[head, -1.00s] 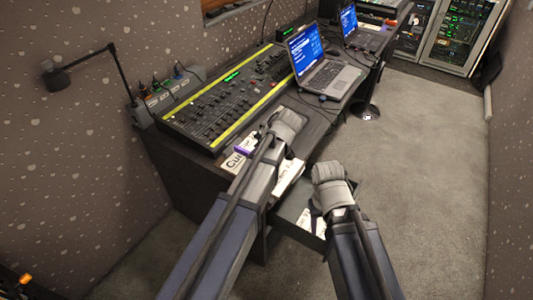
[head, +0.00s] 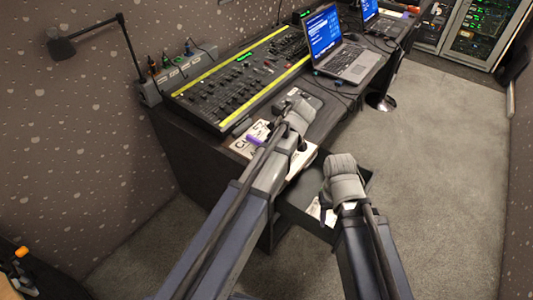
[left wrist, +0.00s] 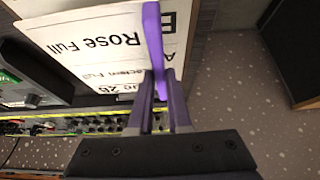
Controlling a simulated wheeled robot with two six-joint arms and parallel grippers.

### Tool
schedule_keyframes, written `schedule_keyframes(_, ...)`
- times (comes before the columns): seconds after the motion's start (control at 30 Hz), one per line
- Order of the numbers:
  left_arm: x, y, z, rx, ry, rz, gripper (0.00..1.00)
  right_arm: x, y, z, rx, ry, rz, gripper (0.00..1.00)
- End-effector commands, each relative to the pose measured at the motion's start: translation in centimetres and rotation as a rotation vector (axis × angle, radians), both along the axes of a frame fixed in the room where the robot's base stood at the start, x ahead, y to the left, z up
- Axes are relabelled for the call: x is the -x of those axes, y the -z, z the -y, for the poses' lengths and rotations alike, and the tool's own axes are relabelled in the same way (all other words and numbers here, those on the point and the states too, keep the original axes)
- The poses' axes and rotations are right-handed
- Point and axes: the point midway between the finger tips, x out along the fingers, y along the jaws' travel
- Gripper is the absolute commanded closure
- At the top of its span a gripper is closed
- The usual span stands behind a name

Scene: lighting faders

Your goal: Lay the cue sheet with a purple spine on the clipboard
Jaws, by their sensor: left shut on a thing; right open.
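The cue sheet with a purple spine (left wrist: 153,35) shows in the left wrist view, with the spine between my left gripper's fingers (left wrist: 160,88). That gripper is shut on the spine. White lettered paper (left wrist: 105,40) lies beside the spine. In the head view the purple spine (head: 256,140) shows beside my left forearm, over the near end of the desk. My left fingertips are hidden there. My right gripper (head: 343,182) is open over the drawer, its fingertips mostly hidden. I cannot make out the clipboard for certain; my left arm covers part of the desk.
The fader console (head: 232,85) fills the desk's back, with a laptop (head: 340,48) to its right. An open drawer (head: 298,207) holding white papers juts out below the desk. A lamp (head: 62,42) stands at left. Carpet (head: 430,170) is clear at right.

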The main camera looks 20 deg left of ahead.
Motion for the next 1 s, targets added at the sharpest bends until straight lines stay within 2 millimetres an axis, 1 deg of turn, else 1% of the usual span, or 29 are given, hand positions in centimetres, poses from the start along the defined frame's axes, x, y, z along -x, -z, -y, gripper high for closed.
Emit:
schedule_keyframes(0.13,0.0,0.9,0.0,0.0,0.0,0.0,1.0,0.0,0.9,0.0,0.0,0.0,0.0,0.5)
schedule_keyframes(0.3,0.0,3.1,0.0,0.0,0.0,0.0,1.0,0.0,3.1,0.0,0.0,0.0,0.0,0.5)
schedule_keyframes(0.4,0.0,3.9,0.0,0.0,0.0,0.0,1.0,0.0,3.9,0.0,0.0,0.0,0.0,0.5)
schedule_keyframes(0.67,0.0,3.6,0.0,0.0,0.0,0.0,1.0,0.0,3.6,0.0,0.0,0.0,0.0,0.5)
schedule_keyframes(0.83,0.0,4.1,0.0,0.0,0.0,0.0,1.0,0.0,4.2,0.0,0.0,0.0,0.0,0.5)
schedule_keyframes(0.87,0.0,4.0,0.0,0.0,0.0,0.0,0.81,0.0,4.0,0.0,0.0,0.0,0.0,0.5)
schedule_keyframes(1.0,0.0,4.0,0.0,0.0,0.0,0.0,0.66,0.0,4.0,0.0,0.0,0.0,0.0,0.5)
